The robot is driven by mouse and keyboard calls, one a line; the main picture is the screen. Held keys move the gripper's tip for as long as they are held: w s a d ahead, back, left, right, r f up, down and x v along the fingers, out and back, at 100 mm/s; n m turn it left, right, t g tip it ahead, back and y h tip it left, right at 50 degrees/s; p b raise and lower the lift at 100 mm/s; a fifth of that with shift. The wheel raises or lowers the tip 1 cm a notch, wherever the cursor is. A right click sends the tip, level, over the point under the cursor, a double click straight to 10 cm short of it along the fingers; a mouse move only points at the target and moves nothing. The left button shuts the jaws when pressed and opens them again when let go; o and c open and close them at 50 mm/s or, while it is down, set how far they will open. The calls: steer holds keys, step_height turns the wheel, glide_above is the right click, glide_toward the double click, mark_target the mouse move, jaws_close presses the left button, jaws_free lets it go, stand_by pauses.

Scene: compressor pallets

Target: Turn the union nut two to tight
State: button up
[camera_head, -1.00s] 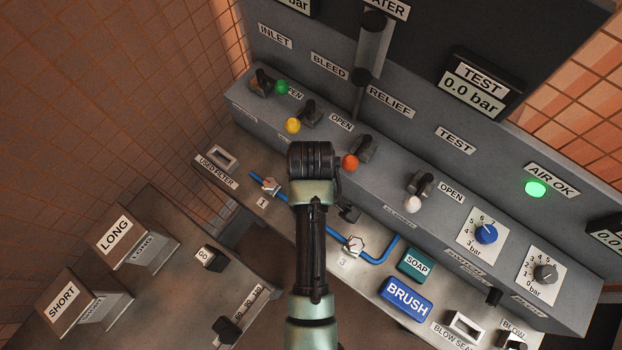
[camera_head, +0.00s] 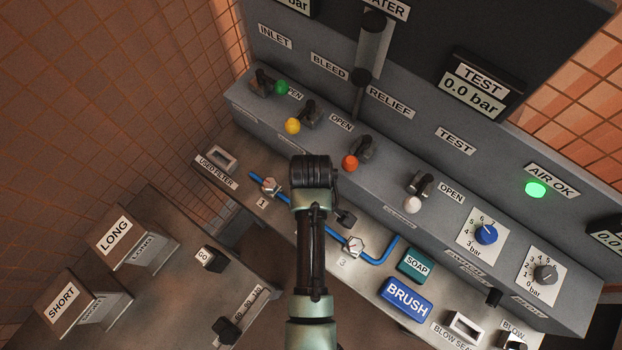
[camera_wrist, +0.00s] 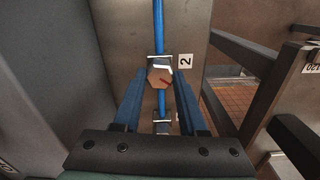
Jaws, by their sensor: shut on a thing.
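In the wrist view, union nut two (camera_wrist: 160,76) is a hexagonal metal nut with a red mark on its face. It sits on the blue pipe (camera_wrist: 158,20) beside the "2" label (camera_wrist: 185,61). My gripper (camera_wrist: 161,80) has one dark blue finger on each side of the nut and is shut on it. The exact contact at the fingertips is hard to see. In the head view, my arm hides the nut and the gripper; the blue pipe (camera_head: 378,260) shows on both sides of the arm.
In the head view, nut one (camera_head: 270,185) and nut three (camera_head: 354,247) sit along the same pipe. Valve levers with coloured knobs, such as the orange one (camera_head: 350,162), line the ledge behind. The soap block (camera_head: 416,265) and brush block (camera_head: 406,298) lie to the right.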

jaws_close()
steer(key=m+p, duration=0.1)
steer(key=m, duration=0.1)
steer(key=m+p, duration=0.2)
steer(key=shift+r+m, duration=0.2)
steer(key=shift+m, duration=0.1)
steer(key=m+p, duration=0.2)
steer(key=m, duration=0.3)
steer(key=shift+f, duration=0.15)
steer(key=shift+w+m, duration=0.1)
steer(key=shift+m, duration=0.2)
steer(key=o, duration=1)
jaws_free()
